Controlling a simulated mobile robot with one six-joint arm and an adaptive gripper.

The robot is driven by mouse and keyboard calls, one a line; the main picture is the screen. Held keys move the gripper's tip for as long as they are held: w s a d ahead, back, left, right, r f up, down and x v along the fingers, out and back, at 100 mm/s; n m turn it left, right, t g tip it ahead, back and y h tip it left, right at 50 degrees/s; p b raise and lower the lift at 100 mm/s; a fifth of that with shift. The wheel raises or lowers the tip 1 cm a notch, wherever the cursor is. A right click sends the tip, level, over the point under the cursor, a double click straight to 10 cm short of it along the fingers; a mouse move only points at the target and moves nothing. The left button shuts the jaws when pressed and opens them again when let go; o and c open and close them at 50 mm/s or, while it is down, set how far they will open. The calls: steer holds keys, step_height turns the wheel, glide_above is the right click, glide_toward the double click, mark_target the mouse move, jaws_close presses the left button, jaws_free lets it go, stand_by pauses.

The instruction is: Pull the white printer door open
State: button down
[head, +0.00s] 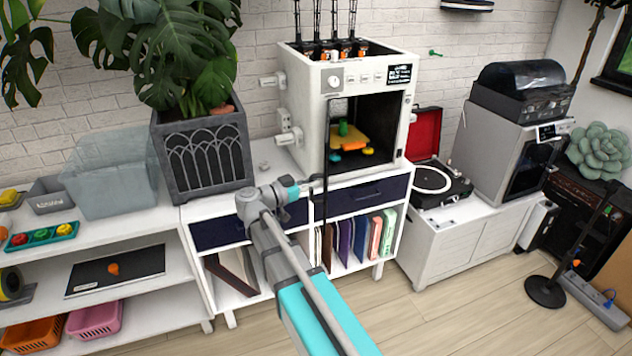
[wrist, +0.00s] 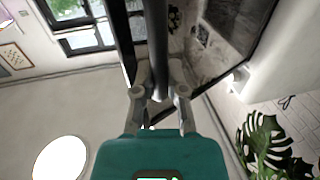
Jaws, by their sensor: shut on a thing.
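The white printer (head: 345,78) stands on a white cabinet in the head view. Its front opening shows orange, green and blue pieces inside. The door (head: 327,125) appears nearly edge-on as a thin dark upright strip at the left side of the opening, swung out from the front. My gripper (head: 312,186) is at the lower part of this strip, its fingers small and partly unclear. In the wrist view my gripper (wrist: 160,90) is shut on a dark upright bar (wrist: 156,45), the door handle, beside the dark door edge (wrist: 122,40).
A planter (head: 205,155) with a big-leaved plant stands left of the printer, near my arm. A clear bin (head: 110,188) stands further left. A record player (head: 440,187) and a grey machine (head: 490,140) are to the right. Floor (head: 440,310) in front is clear.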

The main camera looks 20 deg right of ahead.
steer(key=c, duration=0.7)
jaws_free()
steer(key=shift+o, duration=0.2)
steer(key=shift+s+a, duration=0.1)
steer(key=v, duration=1.1)
steer(key=shift+a, duration=0.35)
